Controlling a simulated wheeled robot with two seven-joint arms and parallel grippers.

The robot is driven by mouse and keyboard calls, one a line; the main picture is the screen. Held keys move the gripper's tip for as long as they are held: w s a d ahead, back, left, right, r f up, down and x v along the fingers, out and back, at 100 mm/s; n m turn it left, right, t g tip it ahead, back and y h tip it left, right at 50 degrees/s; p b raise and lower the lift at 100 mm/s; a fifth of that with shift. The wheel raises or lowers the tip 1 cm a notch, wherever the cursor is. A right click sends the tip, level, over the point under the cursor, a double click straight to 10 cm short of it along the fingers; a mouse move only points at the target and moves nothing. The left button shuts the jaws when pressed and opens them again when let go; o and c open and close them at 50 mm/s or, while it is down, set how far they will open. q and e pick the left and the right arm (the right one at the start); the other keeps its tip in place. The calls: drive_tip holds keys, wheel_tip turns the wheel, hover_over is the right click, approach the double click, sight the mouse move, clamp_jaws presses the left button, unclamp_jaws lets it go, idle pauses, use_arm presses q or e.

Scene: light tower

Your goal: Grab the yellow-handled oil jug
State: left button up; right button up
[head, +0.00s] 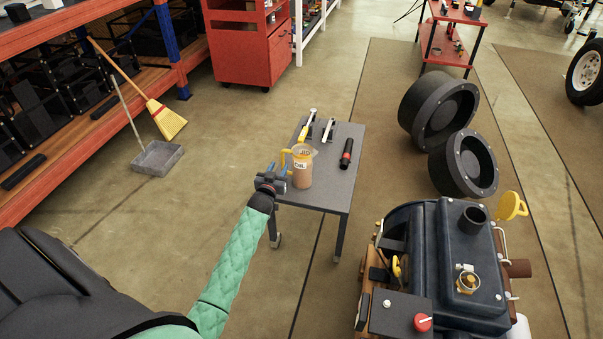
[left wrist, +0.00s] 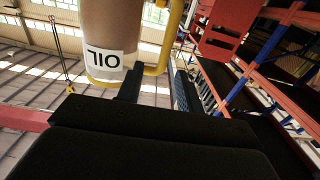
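The oil jug (head: 302,174) is a clear container of brown liquid with a white "OIL" label and a yellow handle (head: 286,156). It stands upright near the left edge of the small grey table (head: 328,188). My left gripper (head: 277,170) is at the jug's left, on the handle side. In the left wrist view the jug (left wrist: 112,40) appears upside down. There the fingers of my left gripper (left wrist: 160,90) are spread apart, with the lower part of the yellow handle (left wrist: 163,58) between or just beyond their tips. Contact cannot be told. My right gripper is not in view.
A dark engine (head: 450,255) stands at the lower right. Black wheels (head: 440,108) lie behind it. A broom (head: 165,120) and dustpan (head: 157,158) are at left, with open floor between.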

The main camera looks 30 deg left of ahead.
sight(282, 156)
use_arm(q)
drive_tip(key=shift+a+r+x, duration=0.15)
drive_tip(key=shift+x, duration=1.7)
drive_tip(key=shift+a+r+x, duration=0.1)
drive_tip(key=shift+a+x, duration=0.05)
drive_tip(key=shift+x, duration=1.7)
drive_tip(key=shift+s, duration=0.1)
clamp_jaws()
